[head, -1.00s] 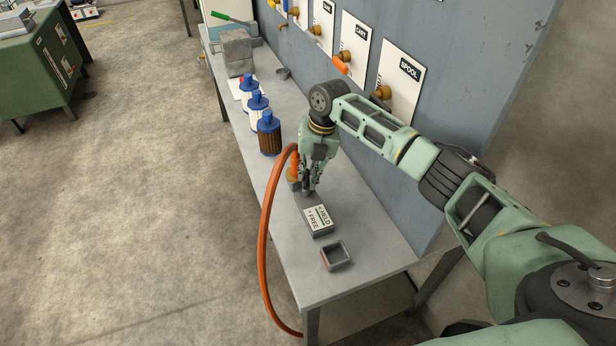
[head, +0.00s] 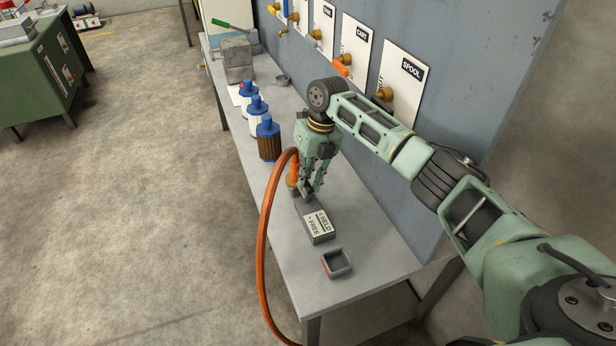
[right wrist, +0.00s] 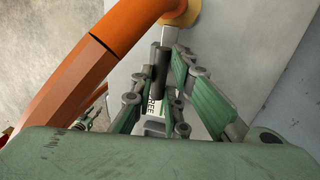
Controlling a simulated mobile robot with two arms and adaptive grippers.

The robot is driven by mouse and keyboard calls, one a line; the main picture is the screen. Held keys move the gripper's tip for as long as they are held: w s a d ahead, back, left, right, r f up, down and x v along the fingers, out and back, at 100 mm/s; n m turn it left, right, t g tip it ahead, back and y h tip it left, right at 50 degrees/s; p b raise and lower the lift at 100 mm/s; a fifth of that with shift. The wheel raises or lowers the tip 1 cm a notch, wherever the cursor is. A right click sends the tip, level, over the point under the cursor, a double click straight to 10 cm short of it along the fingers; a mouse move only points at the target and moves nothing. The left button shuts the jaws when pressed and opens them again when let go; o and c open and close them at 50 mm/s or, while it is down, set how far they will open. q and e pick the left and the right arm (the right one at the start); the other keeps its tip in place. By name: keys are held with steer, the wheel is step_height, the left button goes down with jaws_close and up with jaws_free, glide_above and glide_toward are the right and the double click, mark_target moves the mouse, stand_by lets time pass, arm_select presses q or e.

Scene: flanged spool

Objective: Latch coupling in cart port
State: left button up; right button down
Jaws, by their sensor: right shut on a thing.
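The coupling (head: 292,181) is a brass end with an orange sleeve on the orange-brown hose (head: 262,245). It is upright at the bench, beside the label block. In the right wrist view its brass part (right wrist: 182,12) shows at the top, with a pale tab at the fingertips. The cart port (head: 345,58) is a brass fitting on a white plate on the grey wall, with an orange handle (head: 341,69) below. My left gripper is not in view.
A HELD/FREE block (head: 316,226) and an open grey box (head: 337,263) are on the bench (head: 360,281) in front. Blue-capped filters (head: 268,138) stand behind, to the left. The spool port (head: 384,94) is right of the cart port. The hose hangs over the bench's left edge.

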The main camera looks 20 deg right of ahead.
steer(key=c, duration=1.7)
jaws_free()
steer(key=shift+c, duration=0.2)
step_height(320, 180, up, 12)
steer(key=d, duration=0.2)
steer(key=shift+d, duration=0.15)
steer(key=shift+f, duration=0.1)
